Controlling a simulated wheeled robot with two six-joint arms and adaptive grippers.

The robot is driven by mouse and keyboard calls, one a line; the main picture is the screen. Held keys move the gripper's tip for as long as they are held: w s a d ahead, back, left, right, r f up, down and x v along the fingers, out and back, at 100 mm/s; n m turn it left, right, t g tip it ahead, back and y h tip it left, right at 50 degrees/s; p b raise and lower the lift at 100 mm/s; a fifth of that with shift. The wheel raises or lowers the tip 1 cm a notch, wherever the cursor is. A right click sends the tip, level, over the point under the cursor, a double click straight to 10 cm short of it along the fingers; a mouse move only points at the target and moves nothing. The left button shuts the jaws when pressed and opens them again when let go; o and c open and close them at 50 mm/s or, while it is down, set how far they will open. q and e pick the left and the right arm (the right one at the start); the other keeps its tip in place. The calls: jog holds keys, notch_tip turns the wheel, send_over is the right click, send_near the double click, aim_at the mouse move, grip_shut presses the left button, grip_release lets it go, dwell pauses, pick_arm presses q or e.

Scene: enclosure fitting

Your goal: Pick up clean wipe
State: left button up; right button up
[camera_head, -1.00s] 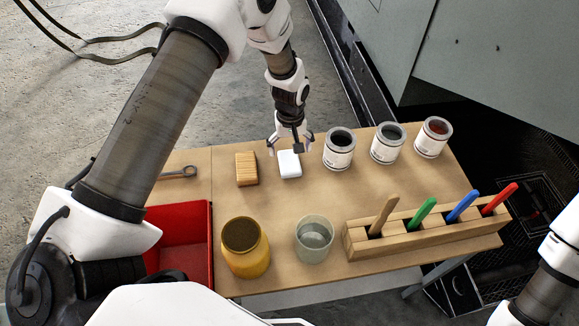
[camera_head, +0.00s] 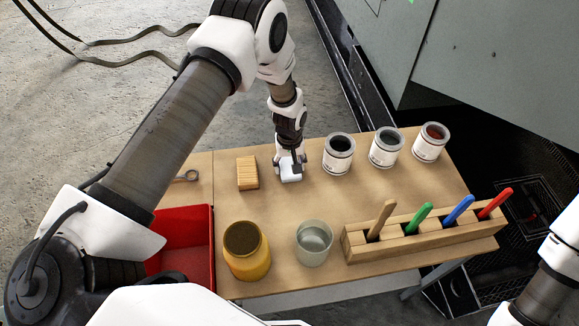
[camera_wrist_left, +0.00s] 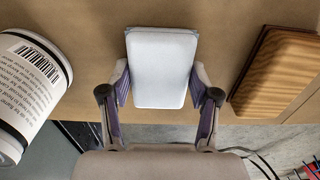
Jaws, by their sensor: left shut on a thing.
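The clean wipe is a white rounded block (camera_head: 290,172) on the table, between the wooden block and the nearest paint can. In the left wrist view the white wipe (camera_wrist_left: 162,67) fills the space between the fingers. My left gripper (camera_head: 290,165) is down on it and shut, with a finger pad against each side. The gripper's fingers also show in the left wrist view (camera_wrist_left: 160,88). The wipe appears to be at table height; I cannot tell whether it is lifted. Only part of my right arm shows at the right edge, and its gripper is out of view.
A wooden block (camera_head: 247,172) lies left of the wipe. Paint cans (camera_head: 338,158) stand to its right. A yellow jar (camera_head: 250,265), a clear cup (camera_head: 314,255), a red tray (camera_head: 211,240) and a wooden rack (camera_head: 420,243) with coloured handles are nearer me.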

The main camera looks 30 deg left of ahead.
aim_at(289, 166)
pick_arm(q)
notch_tip(289, 166, up, 10)
jog(key=shift+f+b, duration=0.2)
jog(key=shift+b, duration=0.65)
jog(key=shift+r, duration=0.2)
